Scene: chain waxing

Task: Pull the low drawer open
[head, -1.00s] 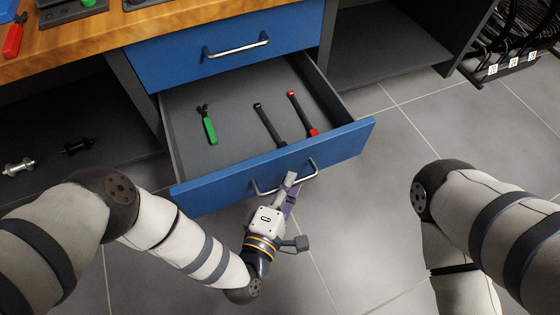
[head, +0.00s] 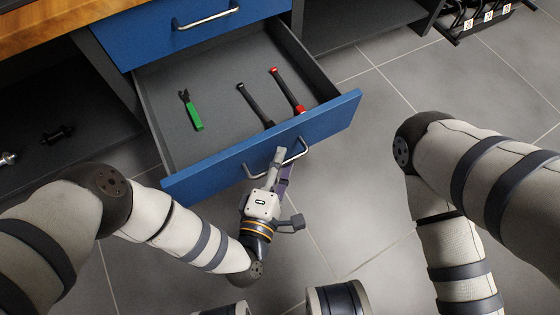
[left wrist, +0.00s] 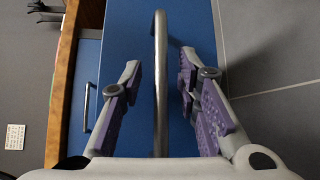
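The low drawer (head: 335,117) has a blue front and stands well out from the bench, its grey inside visible. Its metal bar handle (head: 254,176) runs across the front. My left gripper (head: 281,165) is at the handle. In the left wrist view the handle (left wrist: 160,50) passes between my two spread, purple-padded fingers (left wrist: 160,85), with a gap on both sides. A green-handled tool (head: 195,115), a black tool (head: 255,104) and a red-and-black tool (head: 287,90) lie in the drawer. My right gripper is out of view.
The upper blue drawer (head: 160,35) is shut, under the wooden bench top (head: 45,22). Dark open shelves flank the drawers, with small parts (head: 57,135) on the left one. A black rack (head: 480,18) stands at the far right. Grey tiled floor (head: 365,190) is clear right of the drawer.

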